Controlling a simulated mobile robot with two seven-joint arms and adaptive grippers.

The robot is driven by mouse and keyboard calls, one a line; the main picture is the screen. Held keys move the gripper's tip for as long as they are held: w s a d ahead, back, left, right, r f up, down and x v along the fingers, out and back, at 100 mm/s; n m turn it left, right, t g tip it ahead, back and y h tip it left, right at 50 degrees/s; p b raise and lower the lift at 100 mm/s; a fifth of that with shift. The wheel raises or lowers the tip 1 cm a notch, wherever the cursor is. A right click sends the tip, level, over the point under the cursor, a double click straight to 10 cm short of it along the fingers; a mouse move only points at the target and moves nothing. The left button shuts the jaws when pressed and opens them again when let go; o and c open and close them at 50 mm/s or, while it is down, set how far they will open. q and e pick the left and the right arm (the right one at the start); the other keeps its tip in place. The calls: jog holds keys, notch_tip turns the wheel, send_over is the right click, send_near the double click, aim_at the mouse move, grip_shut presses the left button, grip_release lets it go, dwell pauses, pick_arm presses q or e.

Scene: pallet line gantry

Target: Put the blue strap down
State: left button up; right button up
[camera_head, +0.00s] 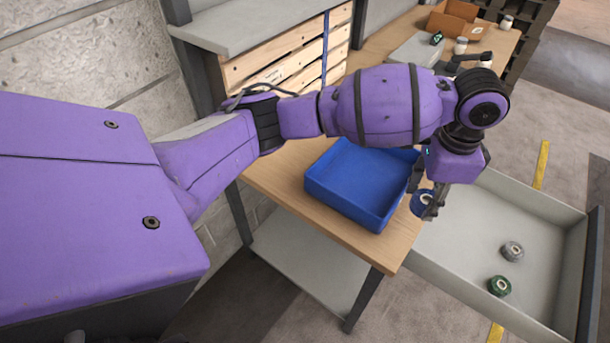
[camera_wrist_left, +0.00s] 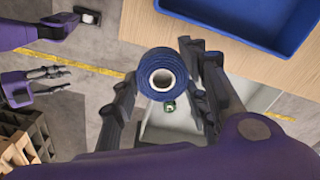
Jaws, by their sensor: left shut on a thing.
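The blue strap (camera_head: 418,205) is a roll with a pale core, held between the fingers of my left gripper (camera_head: 430,203). In the left wrist view the blue strap (camera_wrist_left: 150,62) sits between the two dark fingers (camera_wrist_left: 163,85), its round face towards the camera. In the head view it appears beside the right side of the blue tray, near the table's edge; its height is hard to tell. The blue tray (camera_head: 345,192) looks empty and also shows in the left wrist view (camera_wrist_left: 235,30). My right gripper (camera_wrist_left: 50,80) shows small in the left wrist view, its fingers apart.
A grey open drawer (camera_head: 455,262) beside the wooden table (camera_head: 290,180) holds a grey roll (camera_head: 512,251) and a green roll (camera_head: 500,286). Wooden crates (camera_head: 285,75) stand behind the table. A cardboard box (camera_head: 455,20) and a white jar (camera_head: 461,46) are farther back.

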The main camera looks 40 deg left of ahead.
pick_arm(q)
jog(key=shift+w+d+m, duration=0.3)
jog(key=shift+d+m, duration=0.2)
jog(key=shift+d, duration=0.1)
jog(key=shift+w+f, duration=0.1)
jog(key=shift+f, duration=0.15)
jog(key=w+a+f, duration=0.1)
jog(key=a+f, duration=0.1)
jog(key=a, duration=0.2)
jog(key=w+a+f, duration=0.1)
jog(key=a+f, duration=0.2)
jog(key=a, duration=0.1)
jog(key=w+a+f, duration=0.1)
jog(key=a+f, duration=0.2)
jog(key=shift+a, duration=0.4)
jog(key=f, duration=0.1)
jog(key=a+f, duration=0.1)
jog(key=f, duration=0.2)
jog(key=shift+w+a, duration=0.15)
jog(key=shift+a, duration=0.15)
jog(key=shift+f, duration=0.4)
jog(key=shift+f, duration=0.1)
jog(key=o, duration=1.3)
jog(key=shift+c, duration=0.2)
